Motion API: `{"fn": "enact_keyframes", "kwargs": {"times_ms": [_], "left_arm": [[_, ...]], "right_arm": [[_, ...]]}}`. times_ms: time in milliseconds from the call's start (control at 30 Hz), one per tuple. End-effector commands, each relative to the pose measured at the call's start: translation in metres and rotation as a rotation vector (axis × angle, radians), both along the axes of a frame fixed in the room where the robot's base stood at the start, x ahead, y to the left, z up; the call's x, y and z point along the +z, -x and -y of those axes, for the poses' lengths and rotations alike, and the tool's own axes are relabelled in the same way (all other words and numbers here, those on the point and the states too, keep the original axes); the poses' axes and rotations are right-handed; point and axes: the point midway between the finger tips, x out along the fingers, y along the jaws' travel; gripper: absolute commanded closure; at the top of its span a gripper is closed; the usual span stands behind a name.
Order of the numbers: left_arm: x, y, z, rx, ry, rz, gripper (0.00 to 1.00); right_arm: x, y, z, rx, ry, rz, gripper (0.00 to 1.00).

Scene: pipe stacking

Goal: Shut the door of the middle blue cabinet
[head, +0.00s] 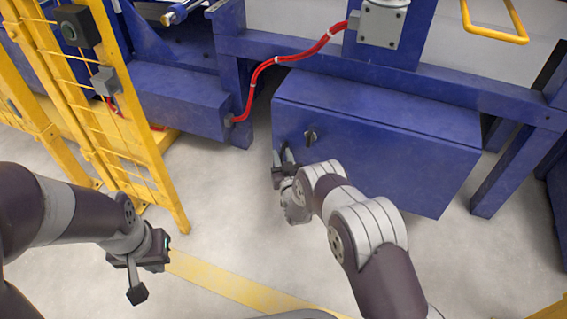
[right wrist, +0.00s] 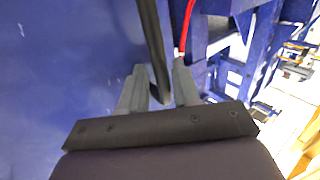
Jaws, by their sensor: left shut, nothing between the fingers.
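The middle blue cabinet (head: 375,95) stands under the blue frame. Its front door (head: 395,165) has a small dark handle (head: 311,137) near the left edge. The door looks flush or nearly so; I cannot tell whether a gap is left. My right gripper (head: 281,160) is at the door's left edge, below and left of the handle. My left gripper (head: 137,292) is shut and empty, above the floor at lower left.
A yellow fence (head: 150,170) stands at the left. Another blue box (head: 180,100) is left of the cabinet, joined to a red cable (head: 265,70). A blue frame leg (head: 515,170) is on the right. The grey floor before the cabinet is clear, with a yellow line.

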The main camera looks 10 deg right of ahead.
Motion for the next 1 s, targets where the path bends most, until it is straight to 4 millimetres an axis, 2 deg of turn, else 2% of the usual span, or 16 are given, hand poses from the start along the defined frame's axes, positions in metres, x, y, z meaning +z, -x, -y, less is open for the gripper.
{"fn": "enact_keyframes", "kwargs": {"times_ms": [33,200,400,500,633,1000], "left_arm": [[0.011,0.000,0.000,0.000,0.000,0.000,1.00],[0.043,0.000,0.000,0.000,0.000,0.001,1.00],[0.064,0.000,0.000,0.000,0.000,0.001,1.00],[0.068,0.000,0.000,0.000,0.000,0.001,1.00],[0.068,0.000,0.000,0.000,0.000,0.000,1.00],[0.068,0.000,0.000,0.000,0.000,0.000,1.00]], "right_arm": [[0.005,0.008,0.000,0.000,0.000,-0.007,0.68],[0.008,0.054,0.000,0.003,0.002,-0.009,0.68],[0.005,0.102,0.001,0.005,0.002,-0.006,0.68],[0.003,0.116,0.001,0.005,0.001,-0.004,0.68],[0.000,0.123,0.002,0.005,0.002,-0.004,0.68],[-0.001,0.122,0.001,0.005,0.002,-0.003,0.68]]}}
